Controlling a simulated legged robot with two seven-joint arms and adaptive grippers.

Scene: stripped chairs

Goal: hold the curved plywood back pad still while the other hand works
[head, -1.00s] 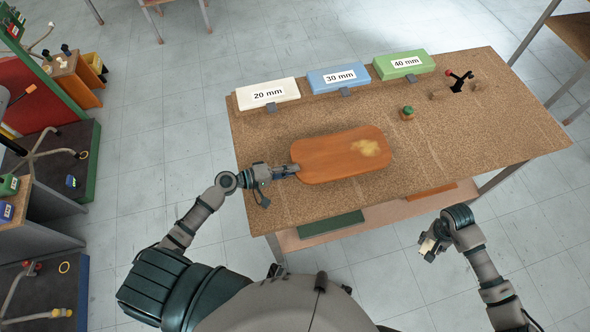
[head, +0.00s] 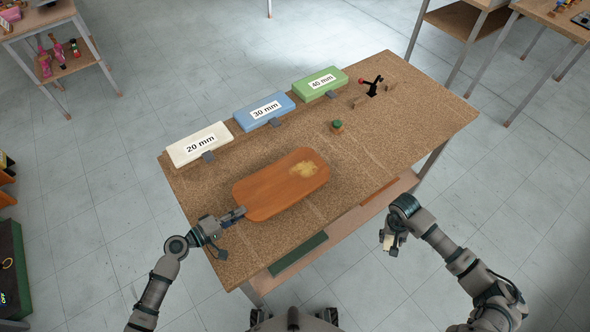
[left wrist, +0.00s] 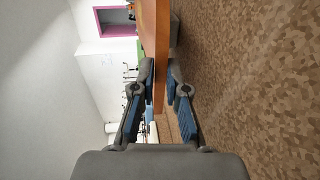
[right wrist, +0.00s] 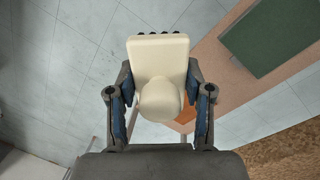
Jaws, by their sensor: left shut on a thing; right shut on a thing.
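The curved plywood back pad (head: 262,191) is an orange-brown rounded panel with a pale yellowish patch near its far right end. It is at the front left of the cork-topped table (head: 345,200). My left gripper (head: 235,214) is shut on its near left end; in the left wrist view the pad (left wrist: 158,40) shows edge-on between the fingers (left wrist: 160,90). My right gripper (head: 389,243) is off the table's front edge, apart from the pad. It is shut on a cream tool (right wrist: 157,60) with a flat block, a round knob and dark tips along its far edge.
White 20 mm (head: 199,145), blue 30 mm (head: 264,111) and green 40 mm (head: 320,84) blocks line the back edge. A small green-topped piece (head: 337,126) and a black clamp with a red knob (head: 371,84) stand further right. A lower shelf (head: 345,232) runs beneath.

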